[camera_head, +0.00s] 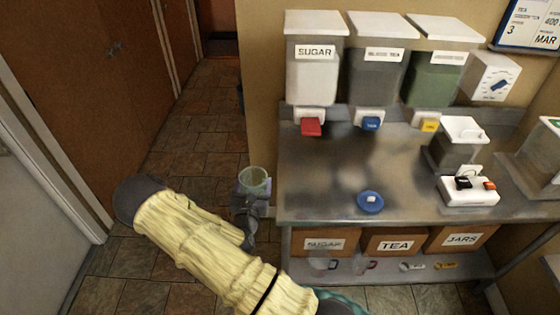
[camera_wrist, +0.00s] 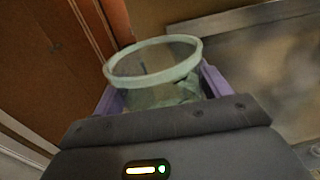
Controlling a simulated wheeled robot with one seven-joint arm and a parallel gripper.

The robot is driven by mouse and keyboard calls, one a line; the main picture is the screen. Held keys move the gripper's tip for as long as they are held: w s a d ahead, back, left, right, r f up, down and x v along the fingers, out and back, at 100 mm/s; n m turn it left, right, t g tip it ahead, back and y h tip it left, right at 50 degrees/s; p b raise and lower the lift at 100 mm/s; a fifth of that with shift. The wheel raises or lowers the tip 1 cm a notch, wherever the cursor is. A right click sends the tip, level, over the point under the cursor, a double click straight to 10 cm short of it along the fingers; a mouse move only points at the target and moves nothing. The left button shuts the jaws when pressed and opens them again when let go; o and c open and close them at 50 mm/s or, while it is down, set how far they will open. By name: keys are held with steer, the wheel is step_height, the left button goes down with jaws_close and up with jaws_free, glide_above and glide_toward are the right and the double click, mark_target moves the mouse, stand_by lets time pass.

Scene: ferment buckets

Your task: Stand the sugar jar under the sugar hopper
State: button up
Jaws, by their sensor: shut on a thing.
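A clear jar with a pale green rim (camera_head: 254,180) is held in my gripper (camera_head: 250,192), off the left end of the metal counter. The wrist view shows the jar (camera_wrist: 155,72) between two purple fingers (camera_wrist: 160,95), open mouth up and slightly tilted in the picture. It looks empty. I see no label on it. The sugar hopper (camera_head: 314,75) hangs on the wall at the left of the row, labelled SUGAR, with a red tap (camera_head: 311,127) below. The counter (camera_head: 335,185) under that tap is bare.
Two more hoppers, one with a blue tap (camera_head: 371,123) and one with a yellow tap (camera_head: 429,125), hang to the right. A blue lid-like disc (camera_head: 369,202) lies near the counter's front. A white device (camera_head: 460,150) stands right. Labelled bins (camera_head: 325,243) and small items sit on the lower shelf.

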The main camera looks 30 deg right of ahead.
steer(key=s+a+f+n+t+y+p, duration=0.1)
steer(key=s+a+f+n+y+p, duration=0.1)
steer(key=a+y, duration=0.3)
steer(key=s+a+f+n+t+y+p, duration=0.2)
steer(key=s+a+f+n+y+p, duration=0.1)
steer(key=a+n+y+p, duration=0.1)
steer(key=shift+s+a+n+y, duration=0.15)
steer(key=shift+a+n+y, duration=0.45)
steer(key=shift+a+y, duration=0.3)
steer(key=shift+a+f, duration=0.1)
